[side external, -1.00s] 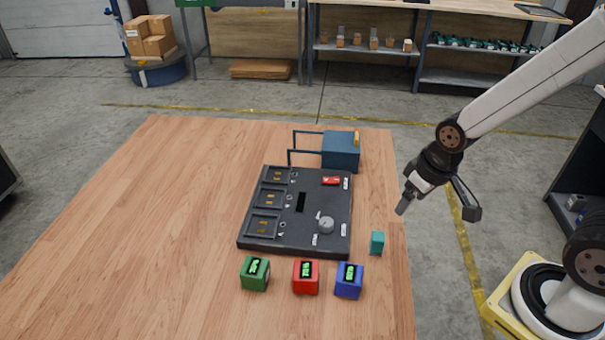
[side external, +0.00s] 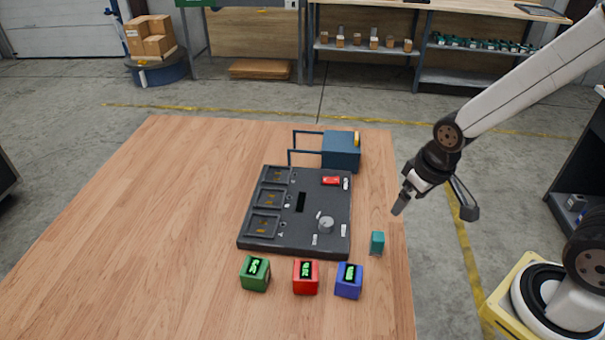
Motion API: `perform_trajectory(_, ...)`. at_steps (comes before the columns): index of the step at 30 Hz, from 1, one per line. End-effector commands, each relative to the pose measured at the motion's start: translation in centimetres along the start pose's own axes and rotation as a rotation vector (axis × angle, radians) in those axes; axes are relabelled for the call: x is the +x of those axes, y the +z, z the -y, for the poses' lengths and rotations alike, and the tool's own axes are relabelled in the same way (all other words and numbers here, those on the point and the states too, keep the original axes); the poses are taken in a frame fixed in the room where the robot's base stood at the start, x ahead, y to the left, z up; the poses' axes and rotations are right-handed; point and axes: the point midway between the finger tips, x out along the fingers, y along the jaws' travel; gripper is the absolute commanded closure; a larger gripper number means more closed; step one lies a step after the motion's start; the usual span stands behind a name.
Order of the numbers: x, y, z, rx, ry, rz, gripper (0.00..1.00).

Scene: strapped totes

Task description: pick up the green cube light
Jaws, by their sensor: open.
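The green cube light (side external: 255,274) sits on the wooden table, at the left end of a row of three cubes, with a lit green display on its top. The red cube (side external: 306,277) is in the middle and the blue cube (side external: 349,281) at the right. My gripper (side external: 399,207) is open and empty, in the air by the table's right edge. It is up and to the right of the green cube, well apart from it.
A dark panel (side external: 290,246) with slots, a knob and a red switch lies behind the cubes. A small teal block (side external: 377,243) stands right of it. A blue box (side external: 341,151) with a frame is at the back. The table's left side (side external: 130,230) is clear.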

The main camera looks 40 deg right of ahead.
Motion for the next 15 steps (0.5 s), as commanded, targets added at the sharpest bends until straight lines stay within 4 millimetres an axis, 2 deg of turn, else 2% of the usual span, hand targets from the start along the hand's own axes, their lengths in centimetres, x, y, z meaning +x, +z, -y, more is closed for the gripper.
perform_trajectory(8, 0.8, -3.1, 2.6, 0.105, -0.014, 0.033, 0.0)
perform_trajectory(15, 2.5, -7.4, 8.0, 0.292, -0.017, 0.089, 0.0)
